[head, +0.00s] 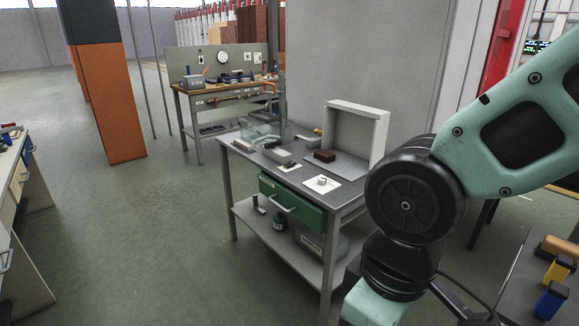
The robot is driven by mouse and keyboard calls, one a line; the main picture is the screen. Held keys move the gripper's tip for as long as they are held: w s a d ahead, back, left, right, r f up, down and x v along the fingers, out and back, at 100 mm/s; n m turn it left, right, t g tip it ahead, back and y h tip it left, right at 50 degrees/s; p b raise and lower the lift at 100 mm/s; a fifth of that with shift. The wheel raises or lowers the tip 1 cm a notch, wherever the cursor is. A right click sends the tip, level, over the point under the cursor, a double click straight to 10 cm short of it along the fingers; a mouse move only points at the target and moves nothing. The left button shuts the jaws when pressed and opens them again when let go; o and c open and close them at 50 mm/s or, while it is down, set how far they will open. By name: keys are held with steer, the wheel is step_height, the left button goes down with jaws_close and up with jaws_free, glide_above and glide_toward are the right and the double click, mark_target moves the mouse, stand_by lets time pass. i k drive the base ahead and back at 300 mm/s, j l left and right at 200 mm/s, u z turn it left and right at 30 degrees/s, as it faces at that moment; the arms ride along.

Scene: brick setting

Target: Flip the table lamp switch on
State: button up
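No table lamp can be made out for certain in the head view. A grey metal workbench (312,200) stands in the middle. On its top, a small pale knob-like piece (322,181) sits on a white square, and I cannot tell if it is a switch. A second white square (289,167) lies further back, beside a grey block (278,156). My gripper is out of view; only links of my arm show at the right, in front of the bench's right side.
A brown brick (324,155) lies by an upright white open-sided box (382,133) on the bench. A green drawer (290,205) is under its top. Another workbench (187,91) stands behind, near an orange-and-black column (120,110).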

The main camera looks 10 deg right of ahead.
mark_target(291, 164)
steer(key=i+j+z, duration=0.1)
steer(key=i+j, duration=0.35)
steer(key=i, duration=0.3)
steer(key=i+j+z, duration=0.1)
steer(key=i+j, duration=0.45)
steer(key=i, duration=0.2)
steer(key=i+j, duration=0.55)
steer(key=i, duration=0.2)
steer(key=z, duration=0.05)
